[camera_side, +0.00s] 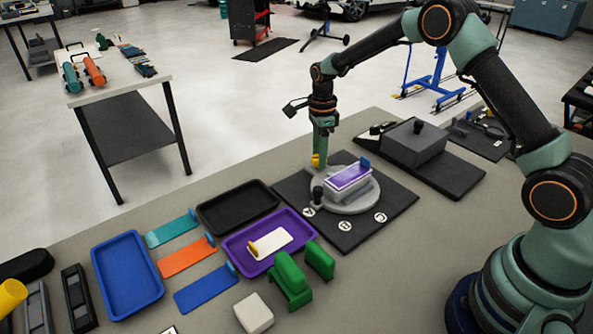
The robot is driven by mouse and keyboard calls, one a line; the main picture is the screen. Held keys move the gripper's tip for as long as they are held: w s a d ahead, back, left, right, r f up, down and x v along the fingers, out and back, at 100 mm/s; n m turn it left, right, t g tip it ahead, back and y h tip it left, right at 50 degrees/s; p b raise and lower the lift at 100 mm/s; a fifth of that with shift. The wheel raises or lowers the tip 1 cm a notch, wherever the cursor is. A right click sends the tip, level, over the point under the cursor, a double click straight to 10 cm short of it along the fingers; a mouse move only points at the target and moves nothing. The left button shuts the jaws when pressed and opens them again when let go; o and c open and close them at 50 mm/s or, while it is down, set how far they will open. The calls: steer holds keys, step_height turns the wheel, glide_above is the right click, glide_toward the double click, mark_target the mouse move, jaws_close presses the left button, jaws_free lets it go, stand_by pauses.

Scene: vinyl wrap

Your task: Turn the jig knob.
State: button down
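The jig is a round grey turntable (348,204) on a square black base plate (385,192) with round white letter marks along its front. A dark knob (317,193) stands at the turntable's left edge. A grey block with a purple top (349,178) sits on the turntable, with a small blue tab (365,161) at its back right. My gripper (317,162) points down above and behind the knob, its yellow tip apart from it in the picture. The fingers are too small to tell whether they are open or shut.
Left of the jig are a black tray (205,222), a purple tray (234,262) holding a white strip (272,243), a blue tray (125,305) and coloured strips (188,259). Green blocks (291,282) and a white cube (253,314) stand in front. A grey box (414,142) stands right.

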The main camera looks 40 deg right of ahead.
steer(key=shift+n, duration=0.3)
steer(key=n, duration=0.5)
steer(key=shift+r, duration=0.1)
steer(key=n, duration=0.5)
steer(key=shift+n, duration=0.3)
steer(key=n, duration=1.1)
steer(key=shift+n, duration=0.3)
steer(key=shift+c, duration=1.8)
jaws_free()
